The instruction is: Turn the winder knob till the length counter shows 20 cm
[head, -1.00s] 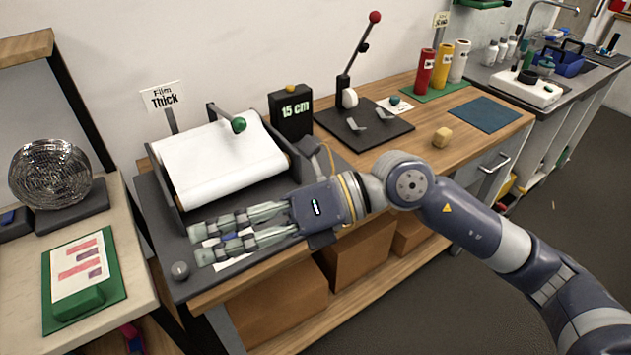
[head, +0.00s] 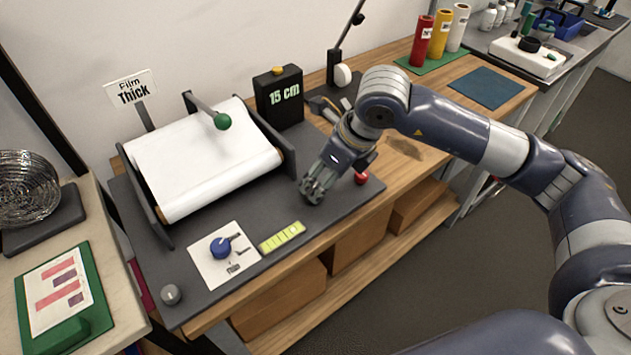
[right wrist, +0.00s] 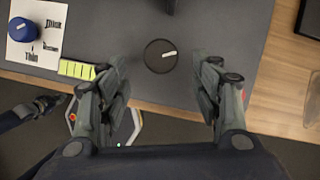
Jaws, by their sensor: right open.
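The length counter (head: 282,97) is a black box that reads 15 cm. A dark round knob (right wrist: 161,56) with a pale pointer line lies on the grey board, seen in the right wrist view. My right gripper (head: 313,190) points down over the board's right part and hides that knob in the head view. In the right wrist view my right gripper (right wrist: 168,90) is open, with its fingers either side of the knob and nothing held. The white film roll (head: 205,160) sits in its frame left of the counter.
A blue knob (head: 221,246) stands on a white card, with a yellow-green strip (head: 282,237) beside it. A grey knob (head: 171,294) is at the front left corner. A red button (head: 361,178) is close to my gripper. A green ball (head: 222,121) hangs over the film.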

